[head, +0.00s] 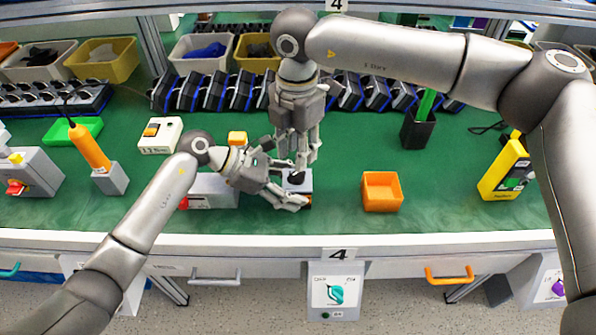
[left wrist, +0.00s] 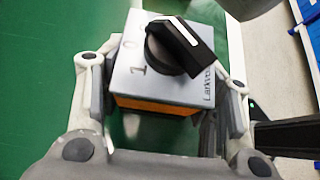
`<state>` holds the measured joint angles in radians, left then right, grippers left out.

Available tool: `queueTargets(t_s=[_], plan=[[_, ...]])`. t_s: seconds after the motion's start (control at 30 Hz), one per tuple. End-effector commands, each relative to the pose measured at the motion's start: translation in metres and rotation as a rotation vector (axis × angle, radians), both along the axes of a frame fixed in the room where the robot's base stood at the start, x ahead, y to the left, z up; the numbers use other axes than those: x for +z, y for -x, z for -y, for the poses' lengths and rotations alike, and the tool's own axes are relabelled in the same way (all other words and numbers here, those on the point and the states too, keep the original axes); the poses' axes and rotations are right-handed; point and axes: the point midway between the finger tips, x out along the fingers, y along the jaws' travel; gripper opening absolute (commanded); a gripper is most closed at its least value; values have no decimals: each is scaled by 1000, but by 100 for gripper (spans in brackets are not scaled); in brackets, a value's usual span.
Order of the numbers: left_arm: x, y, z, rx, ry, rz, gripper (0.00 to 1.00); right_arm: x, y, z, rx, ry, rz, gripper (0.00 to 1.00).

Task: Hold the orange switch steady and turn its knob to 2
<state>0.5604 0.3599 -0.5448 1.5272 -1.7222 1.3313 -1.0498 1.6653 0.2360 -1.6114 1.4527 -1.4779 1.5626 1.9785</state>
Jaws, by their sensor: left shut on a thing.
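The orange switch is a box with a grey top face (left wrist: 130,85) and an orange lower part (left wrist: 150,106). My left gripper (head: 296,182) is shut on its sides; its fingers flank the box in the left wrist view (left wrist: 165,98). The black knob (left wrist: 178,48) has a white line on its handle, which extends to the right in that view. The marks 0 and 1 show at its left; no 2 is visible. In the head view the knob (head: 296,178) lies just below the fingertips of my right gripper (head: 300,166), which points down. Its finger gap is unclear.
An orange open box (head: 381,204) stands right of the switch. A white-grey box (head: 215,190) is just left, behind my left gripper. A black holder (head: 418,133) and a yellow device (head: 498,172) stand further right. The green table (head: 335,215) is clear near the front.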

Motion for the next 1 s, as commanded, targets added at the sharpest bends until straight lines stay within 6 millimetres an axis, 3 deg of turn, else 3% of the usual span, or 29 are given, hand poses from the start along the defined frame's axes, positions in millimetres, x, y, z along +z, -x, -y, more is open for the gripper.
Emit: queueTargets(t_s=[0.1, 0.13, 0.3, 0.7, 1.0], plan=[[-1, 0, 0, 0, -2, -1, 32, 0, 0, 0, 0, 0, 0, 32], [-1, 0, 0, 0, -2, -1, 61, 0, 0, 0, 0, 1, -1, 32], [-1, 0, 0, 0, -1, -1, 82, -1, 0, 0, 0, 1, -1, 32], [2, 0, -4, 1, -1, 1, 82, -1, 0, 0, 0, 1, -1, 32], [32, -1, -50, 3, -4, 2, 82, -1, 0, 0, 0, 1, -1, 32]])
